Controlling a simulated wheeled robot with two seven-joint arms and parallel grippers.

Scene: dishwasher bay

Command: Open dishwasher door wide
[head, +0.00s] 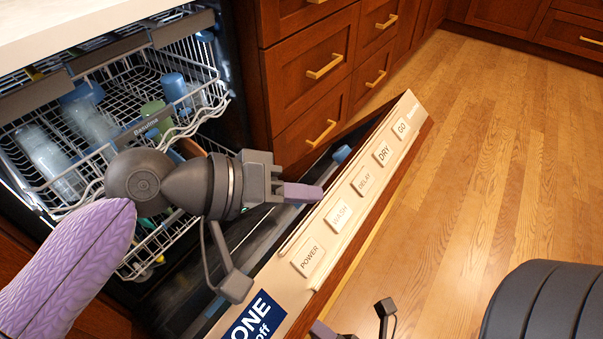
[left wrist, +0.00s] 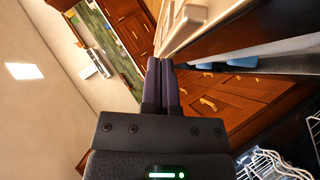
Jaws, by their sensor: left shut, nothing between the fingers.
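The dishwasher door (head: 350,211) is open part way and slopes outward in the head view, its top edge carrying cream buttons such as POWER, WASH and DRY. In the left wrist view the door's pale edge (left wrist: 190,25) runs along the upper right. My left gripper (head: 305,193) is shut and empty, its purple fingertips at the inner side of the door near its top edge. The shut fingers also show in the left wrist view (left wrist: 160,72). I cannot tell whether they touch the door. My right gripper (head: 322,329) shows only partly at the bottom edge, beyond the door's outer side; its jaws are mostly hidden.
The upper rack (head: 205,75) holds several cups and glasses inside the dishwasher. Wooden drawers (head: 312,75) with brass handles stand right beside the opening. A pale counter (head: 75,20) lies above.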

